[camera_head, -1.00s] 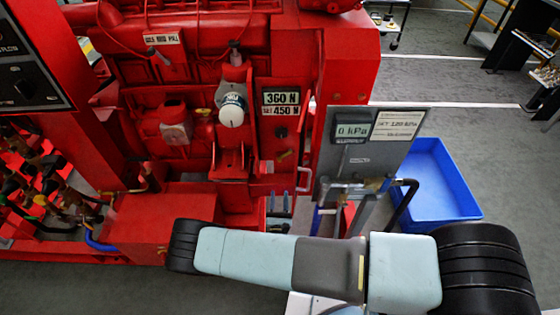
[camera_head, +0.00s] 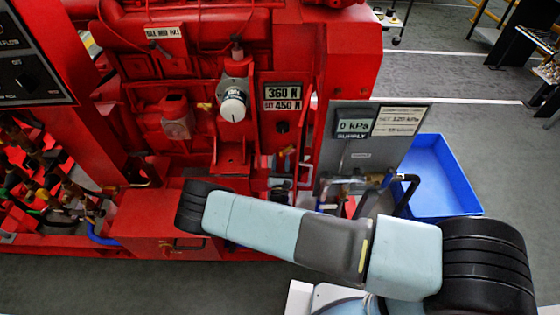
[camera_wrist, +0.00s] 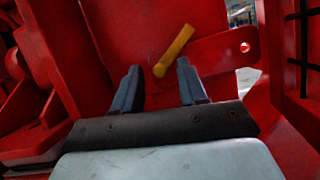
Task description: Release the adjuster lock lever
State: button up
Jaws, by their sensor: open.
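A yellow lever (camera_wrist: 174,51), which looks like the adjuster lock lever, sits tilted against a red plate in the wrist view. Its upper end leans right and its lower end points down left. My gripper (camera_wrist: 158,70) is open, with its two blue-grey fingers on either side of the lever's lower end in the picture. Nothing is held. I cannot tell how far the lever stands beyond the fingertips. In the head view, the lever area below the 360 N display (camera_head: 283,91) is small and partly crowded by my gripper.
A red bracket with a hole (camera_wrist: 245,47) lies right of the lever. A white round knob (camera_head: 233,106) stands left of the display. A grey panel reading 0 kPa (camera_head: 354,127) and a blue bin (camera_head: 438,180) are at the right. Red frame parts close in on both sides.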

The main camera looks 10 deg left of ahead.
grip_shut()
dwell(0.4)
jog(key=shift+w+d+f+n+y, duration=0.15)
jog(key=shift+n+y, duration=0.15)
jog(key=shift+n, duration=0.25)
jog(key=shift+s+d+f+n+y, duration=0.15)
jog(key=shift+n+y, duration=0.15)
jog(key=shift+n, duration=0.25)
jog(key=shift+w, duration=0.1)
grip_release()
